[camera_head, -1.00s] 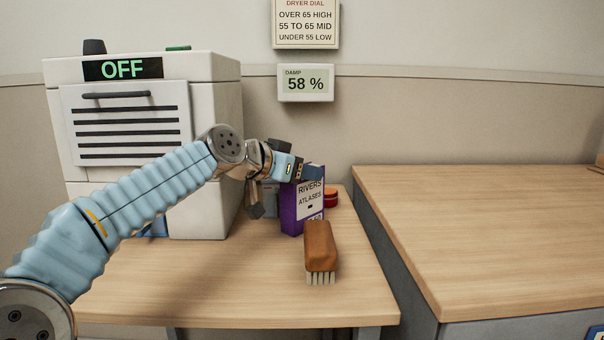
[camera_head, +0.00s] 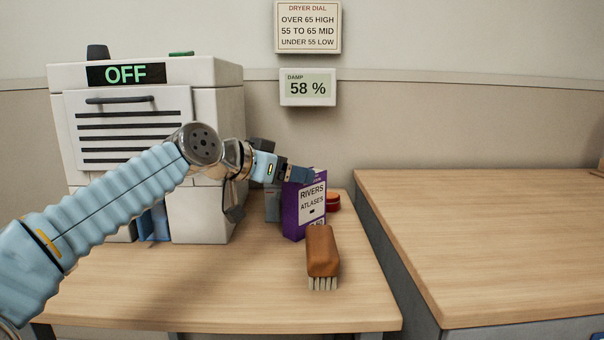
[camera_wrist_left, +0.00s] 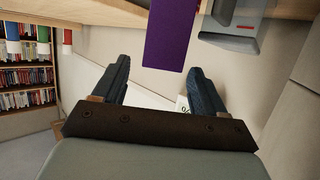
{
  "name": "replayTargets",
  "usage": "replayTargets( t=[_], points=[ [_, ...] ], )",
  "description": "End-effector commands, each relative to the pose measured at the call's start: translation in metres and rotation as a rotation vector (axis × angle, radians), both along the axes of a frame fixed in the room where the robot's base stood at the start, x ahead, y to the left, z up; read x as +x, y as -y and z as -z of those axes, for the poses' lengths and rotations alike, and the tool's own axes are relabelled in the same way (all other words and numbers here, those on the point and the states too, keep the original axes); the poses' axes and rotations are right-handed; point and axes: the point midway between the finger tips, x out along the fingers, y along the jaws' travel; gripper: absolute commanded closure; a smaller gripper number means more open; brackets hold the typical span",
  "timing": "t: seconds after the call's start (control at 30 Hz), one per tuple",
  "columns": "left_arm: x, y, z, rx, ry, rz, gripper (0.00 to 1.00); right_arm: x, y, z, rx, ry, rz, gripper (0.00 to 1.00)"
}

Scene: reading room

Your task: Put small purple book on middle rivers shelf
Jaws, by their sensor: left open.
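The small purple book (camera_head: 290,217) stands upright on the wooden table, with a white label reading "RIVERS ATLASES". My left gripper (camera_head: 300,174) is at the book's upper left edge; its dark fingers overlap the book's top in the head view. In the left wrist view the gripper (camera_wrist_left: 160,85) is open with nothing between its fingers. The purple book (camera_wrist_left: 170,35) appears beyond the fingertips, in line with the gap. I cannot tell whether a finger touches it. My right gripper is not in view. No shelf marked as the middle rivers shelf is readable.
A white dryer (camera_head: 212,110) reading OFF stands left. A bare counter (camera_head: 480,240) is on the right. Filled bookshelves (camera_wrist_left: 28,75) show in the wrist view.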

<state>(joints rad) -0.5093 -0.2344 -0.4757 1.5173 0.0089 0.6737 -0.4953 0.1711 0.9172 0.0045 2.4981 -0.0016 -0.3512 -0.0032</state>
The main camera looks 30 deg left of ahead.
Motion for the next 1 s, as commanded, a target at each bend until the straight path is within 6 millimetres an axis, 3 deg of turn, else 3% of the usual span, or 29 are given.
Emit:
replayTargets(
  t=[0.1, 0.3, 0.6, 0.77, 1.0],
  points=[
    [-0.027, -0.007, -0.011, 0.000, 0.002, -0.002, 0.28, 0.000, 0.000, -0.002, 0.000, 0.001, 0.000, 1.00],
    [-0.057, -0.015, -0.022, 0.000, 0.001, -0.002, 0.28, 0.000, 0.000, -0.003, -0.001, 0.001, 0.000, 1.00],
    [-0.076, -0.021, -0.034, 0.010, -0.036, -0.009, 0.28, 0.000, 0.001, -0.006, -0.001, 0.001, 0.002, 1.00],
    [-0.067, -0.016, -0.031, 0.012, -0.045, 0.000, 0.28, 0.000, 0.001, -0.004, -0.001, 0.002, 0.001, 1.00],
    [-0.022, -0.005, -0.011, 0.013, -0.046, 0.003, 0.28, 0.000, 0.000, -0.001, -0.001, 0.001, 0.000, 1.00]
  ],
)
